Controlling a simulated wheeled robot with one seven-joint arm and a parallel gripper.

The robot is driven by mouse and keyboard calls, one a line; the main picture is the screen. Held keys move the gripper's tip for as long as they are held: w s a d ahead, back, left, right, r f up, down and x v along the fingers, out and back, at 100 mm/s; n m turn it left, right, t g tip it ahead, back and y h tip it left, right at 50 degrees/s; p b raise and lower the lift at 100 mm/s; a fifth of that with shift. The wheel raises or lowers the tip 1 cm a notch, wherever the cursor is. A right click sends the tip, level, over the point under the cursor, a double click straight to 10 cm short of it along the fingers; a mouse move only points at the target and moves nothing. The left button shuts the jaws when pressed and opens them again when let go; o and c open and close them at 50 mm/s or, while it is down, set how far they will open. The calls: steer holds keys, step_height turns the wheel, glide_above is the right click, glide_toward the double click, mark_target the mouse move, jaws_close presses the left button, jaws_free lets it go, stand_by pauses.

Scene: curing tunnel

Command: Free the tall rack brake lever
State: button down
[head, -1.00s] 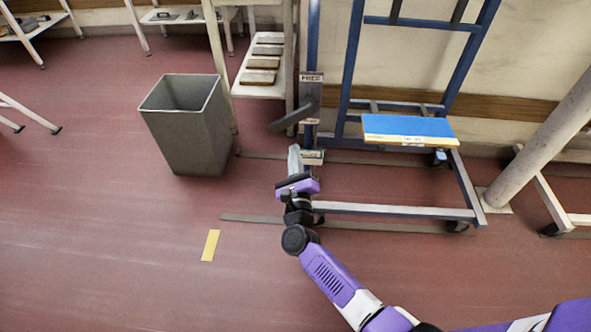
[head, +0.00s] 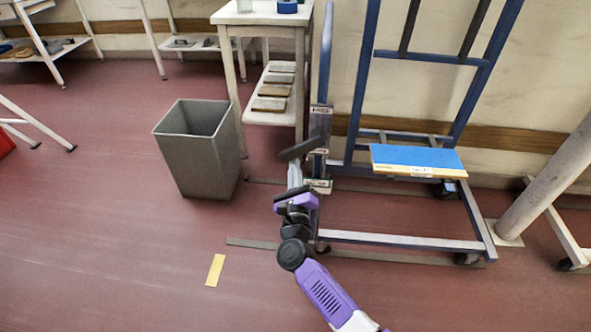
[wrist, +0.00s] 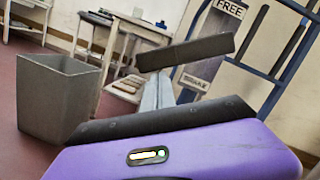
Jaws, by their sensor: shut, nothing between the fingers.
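The tall rack (head: 374,75) is a blue frame at the back right in the head view. Its brake lever (head: 300,149) is a dark grey bar reaching left from the rack's left post, its left end tilted slightly down. It lies between the FREE label (head: 321,110) above and a lower label on the post. In the wrist view, the lever (wrist: 190,51) crosses in front, and the lower label reads BRAKE (wrist: 195,82). My gripper (head: 295,166) is shut and empty, its pale fingers pointing up just under the lever. I cannot tell whether they touch it.
A grey bin (head: 205,160) stands left of my gripper. A white shelf table (head: 262,18) with several blocks is behind. A blue-topped board (head: 418,160) lies on the rack's lower part. A pale pipe (head: 545,185) stands at right. Open red floor lies at front left.

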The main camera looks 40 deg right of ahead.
steer(key=shift+w+a+r+m+g+h+b, duration=0.15)
steer(key=shift+w+a+r+m+h+b, duration=0.25)
steer(key=shift+m+b, duration=0.6)
steer(key=shift+w+a+r+m+g+h+b, duration=0.2)
steer(key=shift+w+a+r+m+b, duration=0.2)
steer(key=shift+w+r+m+b, duration=0.5)
steer(key=m+b, duration=0.1)
steer(key=r+m, duration=0.1)
steer(key=m, duration=0.1)
steer(key=a+r+m+g+h+b, duration=0.1)
steer(key=m, duration=0.1)
steer(key=shift+w+r+b, duration=0.15)
steer(key=shift+w+b, duration=0.1)
steer(key=shift+b, duration=0.1)
step_height(320, 180, up, 6)
steer(key=r+m+g+h+b, duration=0.1)
steer(key=m+g+b, duration=0.25)
steer(key=m, duration=0.55)
glide_above(280, 155)
steer(key=s+a, duration=0.1)
steer(key=s, duration=0.1)
steer(key=shift+w+a+f+b, duration=0.15)
steer(key=shift+w+f+b, duration=0.1)
steer(key=shift+b, duration=0.1)
